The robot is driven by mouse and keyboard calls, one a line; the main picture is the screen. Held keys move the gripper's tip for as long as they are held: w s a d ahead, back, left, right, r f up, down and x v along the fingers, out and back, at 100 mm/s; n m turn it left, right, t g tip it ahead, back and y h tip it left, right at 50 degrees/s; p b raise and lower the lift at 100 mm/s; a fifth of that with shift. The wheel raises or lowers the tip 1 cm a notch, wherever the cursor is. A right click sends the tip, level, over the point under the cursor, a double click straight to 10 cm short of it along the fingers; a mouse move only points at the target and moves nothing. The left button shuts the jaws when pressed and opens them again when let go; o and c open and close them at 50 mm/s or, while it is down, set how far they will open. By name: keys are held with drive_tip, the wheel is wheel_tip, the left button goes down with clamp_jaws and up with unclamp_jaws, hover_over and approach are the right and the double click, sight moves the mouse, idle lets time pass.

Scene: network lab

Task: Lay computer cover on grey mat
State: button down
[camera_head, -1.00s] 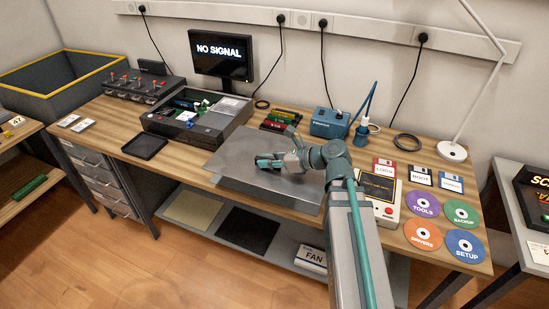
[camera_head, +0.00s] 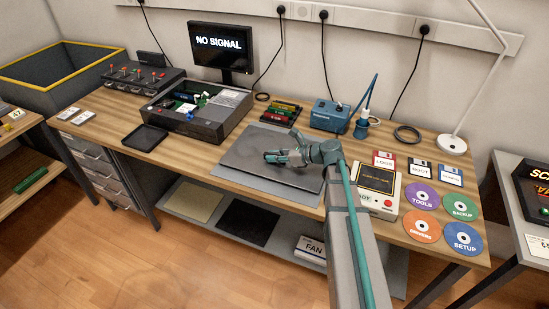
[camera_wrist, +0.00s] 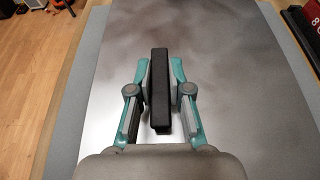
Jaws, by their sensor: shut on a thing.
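The computer cover (camera_head: 250,147) is a flat dark grey metal panel with a black bar handle on top. It lies level over the grey mat (camera_head: 236,180) on the workbench. A strip of mat shows along its front and left edges. Whether the cover touches the mat fully I cannot tell. My gripper (camera_head: 273,157) is shut on the handle. In the wrist view my gripper (camera_wrist: 161,66) has a finger on each side of the black handle, with the cover (camera_wrist: 225,90) spread below and the mat (camera_wrist: 85,70) showing at left.
The open computer case (camera_head: 205,125) stands left of the cover, with a black tray (camera_head: 145,138) beside it. Coloured modules (camera_head: 281,112) and a blue soldering station (camera_head: 329,116) lie behind. A cream tester box (camera_head: 379,190) is close on the right, with discs (camera_head: 422,195) beyond.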

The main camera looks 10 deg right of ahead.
drive_tip(key=shift+f, duration=0.5)
drive_tip(key=c, duration=1.1)
unclamp_jaws()
drive_tip(key=b+v, duration=0.1)
drive_tip(key=v, duration=1.1)
